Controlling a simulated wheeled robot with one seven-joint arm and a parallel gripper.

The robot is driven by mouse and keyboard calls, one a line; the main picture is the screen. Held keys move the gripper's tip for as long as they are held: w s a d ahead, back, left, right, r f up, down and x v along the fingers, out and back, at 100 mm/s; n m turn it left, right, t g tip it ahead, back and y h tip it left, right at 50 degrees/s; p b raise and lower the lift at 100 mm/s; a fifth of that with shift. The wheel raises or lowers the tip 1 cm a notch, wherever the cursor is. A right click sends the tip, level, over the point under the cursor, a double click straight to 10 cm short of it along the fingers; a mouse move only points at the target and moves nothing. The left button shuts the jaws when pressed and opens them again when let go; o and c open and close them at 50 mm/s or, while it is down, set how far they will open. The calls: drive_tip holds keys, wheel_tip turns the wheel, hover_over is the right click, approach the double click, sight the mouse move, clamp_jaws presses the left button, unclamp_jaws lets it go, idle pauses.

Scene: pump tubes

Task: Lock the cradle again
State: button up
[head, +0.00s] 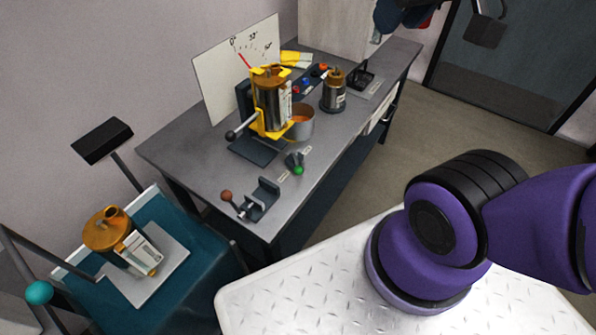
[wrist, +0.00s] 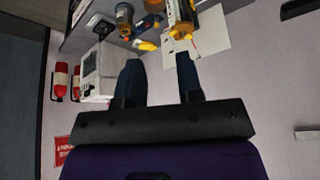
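The yellow cradle (head: 268,122) stands on the grey bench and holds a steel tube with an orange-brown top (head: 270,90). The tube looks close to upright. A lever with a black ball (head: 231,135) sticks out to the cradle's left. Behind is a white dial board (head: 215,75) with a red pointer near the 0 mark. My gripper (wrist: 158,72) is open and empty in the wrist view, its two dark fingers apart. The tube (wrist: 181,18) and board (wrist: 208,38) appear beyond the fingertips. I cannot tell whether the cradle's lock is engaged.
An orange-filled beaker (head: 301,124) and a dark bottle (head: 333,95) stand near the cradle. A clamp with a brown-ball lever (head: 260,198) and a green-knobbed part (head: 296,163) are at the bench front.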

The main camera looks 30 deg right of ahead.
drive_tip(key=shift+w+f, duration=0.1)
drive_tip(key=shift+w, duration=0.35)
drive_tip(key=c, duration=0.4)
drive_tip(key=w+f, duration=0.1)
drive_tip(key=w, duration=0.2)
drive_tip(key=w+f+n+g, duration=0.1)
drive_tip(key=w, duration=0.2)
drive_tip(key=w+a+f+g+h, duration=0.1)
drive_tip(key=w+f, duration=0.1)
drive_tip(key=shift+w+n, duration=0.4)
clamp_jaws()
drive_tip(key=n+g+h, duration=0.1)
drive_tip(key=n+g, duration=0.3)
hover_over(297, 163)
drive_tip(key=w+a, duration=0.1)
drive_tip(key=a, duration=0.1)
wheel_tip(297, 163, down, 20)
drive_tip(key=f+n, duration=0.1)
drive_tip(key=f, duration=0.7)
drive_tip(key=f+g, duration=0.1)
drive_tip(key=f, duration=0.6)
drive_tip(key=s+a+f+n, duration=0.1)
drive_tip(key=f, duration=0.7)
drive_tip(key=shift+f+n+g, duration=0.3)
drive_tip(key=shift+f+g, duration=0.05)
drive_tip(key=shift+g, duration=0.05)
